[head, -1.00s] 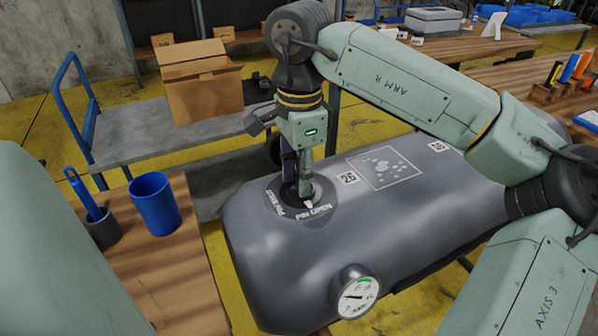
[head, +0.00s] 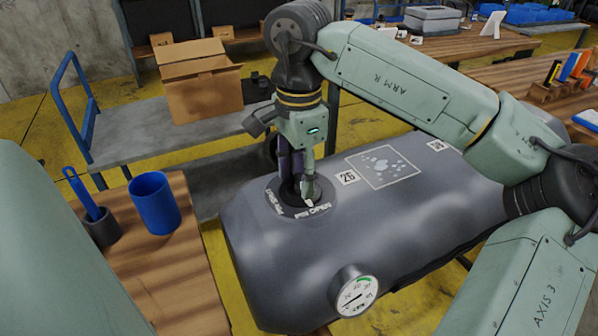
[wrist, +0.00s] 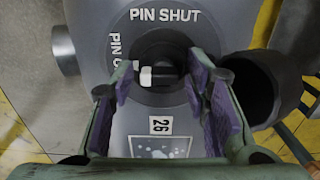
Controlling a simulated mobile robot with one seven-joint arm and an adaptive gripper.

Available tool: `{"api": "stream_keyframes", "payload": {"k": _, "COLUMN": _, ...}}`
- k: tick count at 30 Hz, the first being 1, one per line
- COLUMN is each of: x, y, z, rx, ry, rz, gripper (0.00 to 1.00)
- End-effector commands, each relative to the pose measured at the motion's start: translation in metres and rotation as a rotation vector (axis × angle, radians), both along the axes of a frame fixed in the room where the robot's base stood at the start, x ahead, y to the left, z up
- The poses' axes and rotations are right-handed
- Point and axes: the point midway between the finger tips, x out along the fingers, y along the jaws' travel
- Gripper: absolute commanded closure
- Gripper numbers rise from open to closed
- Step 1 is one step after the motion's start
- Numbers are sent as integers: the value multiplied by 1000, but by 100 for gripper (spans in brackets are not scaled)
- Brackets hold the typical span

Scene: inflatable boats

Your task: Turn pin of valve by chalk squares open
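The valve (head: 291,208) is a dark round fitting on top of the grey inflated tube (head: 255,245), beside the tag 26 and a framed panel of pale blotches (head: 382,166). Its collar reads PIN SHUT (wrist: 165,15) at the top and PIN OPEN, partly hidden, at the left in the wrist view. The pin (wrist: 158,76) has a white tip and points left, toward the PIN OPEN side. My gripper (wrist: 160,88) is over the valve, its purple-padded fingers apart on either side of the pin, with gaps visible. It also shows in the head view (head: 299,190).
A pressure gauge (head: 357,296) sits on the tube's near side. A wooden table with a blue cup (head: 155,204) stands at the left. A trolley with a cardboard box (head: 203,90) is behind. Benches with other items stand at the back right.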

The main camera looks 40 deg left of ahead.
Motion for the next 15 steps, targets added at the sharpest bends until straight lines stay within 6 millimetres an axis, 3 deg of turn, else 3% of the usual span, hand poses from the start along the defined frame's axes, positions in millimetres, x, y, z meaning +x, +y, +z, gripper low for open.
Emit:
{"api": "stream_keyframes", "payload": {"k": 10, "x": 0, "y": 0, "z": 0, "rx": -1, "ry": 0, "rz": -1, "gripper": 51}}
{"api": "stream_keyframes", "payload": {"k": 15, "x": 0, "y": 0, "z": 15, "rx": 1, "ry": -2, "rz": -1, "gripper": 51}}
